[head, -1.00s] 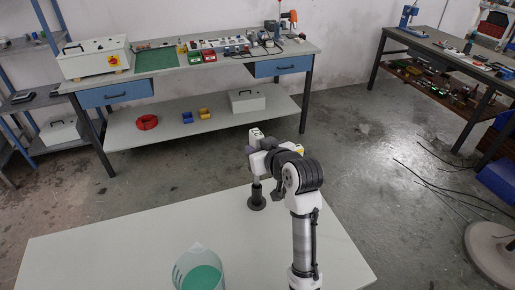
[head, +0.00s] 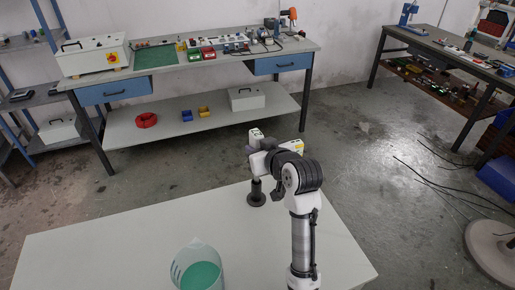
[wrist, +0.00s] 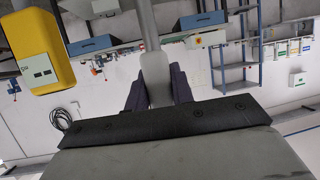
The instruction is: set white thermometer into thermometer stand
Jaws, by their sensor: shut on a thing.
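In the wrist view my gripper (wrist: 158,92) is shut on a pale grey-white piece, which I take to be the white thermometer (wrist: 155,70). A thinner shaft runs from it toward the top of the picture. My arm hides much of the grip, and I cannot tell whether the thermometer touches the stand.
A clear beaker with green contents (head: 200,272) stands at the front of the white table (head: 110,240). The table's left part is clear. A yellow-cased device (wrist: 35,45) shows at the left of the wrist view. A workbench (head: 200,62) stands behind.

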